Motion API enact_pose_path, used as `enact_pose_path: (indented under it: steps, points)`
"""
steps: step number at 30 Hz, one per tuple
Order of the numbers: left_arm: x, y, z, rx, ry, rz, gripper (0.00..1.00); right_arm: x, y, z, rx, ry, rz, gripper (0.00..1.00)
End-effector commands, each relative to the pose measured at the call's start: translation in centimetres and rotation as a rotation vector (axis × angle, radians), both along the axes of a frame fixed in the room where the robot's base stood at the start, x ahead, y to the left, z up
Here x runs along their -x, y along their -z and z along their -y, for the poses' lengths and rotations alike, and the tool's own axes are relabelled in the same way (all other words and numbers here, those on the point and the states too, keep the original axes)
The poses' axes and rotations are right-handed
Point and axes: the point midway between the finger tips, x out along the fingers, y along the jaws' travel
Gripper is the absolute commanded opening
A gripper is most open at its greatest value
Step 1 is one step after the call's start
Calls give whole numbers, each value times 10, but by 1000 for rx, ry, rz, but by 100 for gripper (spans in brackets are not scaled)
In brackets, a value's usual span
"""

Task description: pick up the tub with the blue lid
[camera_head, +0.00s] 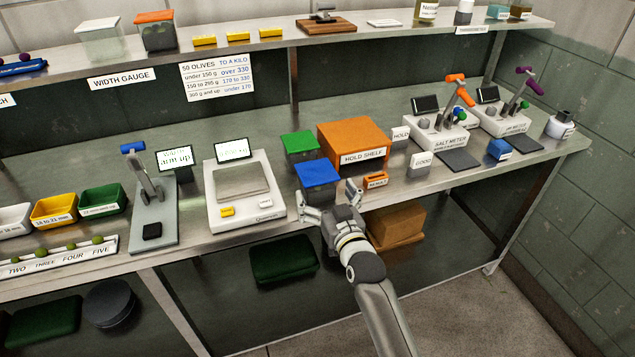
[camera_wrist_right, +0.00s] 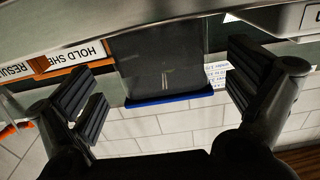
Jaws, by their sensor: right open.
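The tub with the blue lid (camera_head: 317,172) stands near the front edge of the bench, in front of a tub with a green lid (camera_head: 302,145). In the right wrist view the blue-lidded tub (camera_wrist_right: 158,62) appears upside down, with a dark see-through body and its blue lid at the lower end. My right gripper (camera_head: 331,198) is open at the front of this tub. In the wrist view its fingers stand to either side of the tub, with visible gaps. The gripper hides part of the tub's lower body in the head view. My left gripper is not in view.
The orange hold shelf (camera_head: 352,143) stands right behind and beside the tub, with a small orange block (camera_head: 375,180) in front. A white scale (camera_head: 243,190) is to the left. Salt and pH meters stand to the right. An upper shelf (camera_head: 270,43) runs above the bench.

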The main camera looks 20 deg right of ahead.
Motion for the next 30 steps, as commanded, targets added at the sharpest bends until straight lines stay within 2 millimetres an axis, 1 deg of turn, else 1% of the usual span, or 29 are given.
enact_pose_path:
  steps: [5,9,13,17,23,26,30]
  points:
    - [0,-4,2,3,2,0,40,-14,-2,-1,0,0,0,100]
    - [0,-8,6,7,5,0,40,-33,-2,-3,-1,0,-1,100]
    - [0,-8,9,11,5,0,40,-48,-1,-4,0,0,1,100]
    - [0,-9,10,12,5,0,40,-53,0,-4,0,0,-1,100]
    - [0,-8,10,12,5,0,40,-54,1,-4,0,0,-1,100]
    - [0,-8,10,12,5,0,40,-54,1,-4,0,0,-1,90]
    - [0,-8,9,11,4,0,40,-53,1,-4,0,0,-1,72]
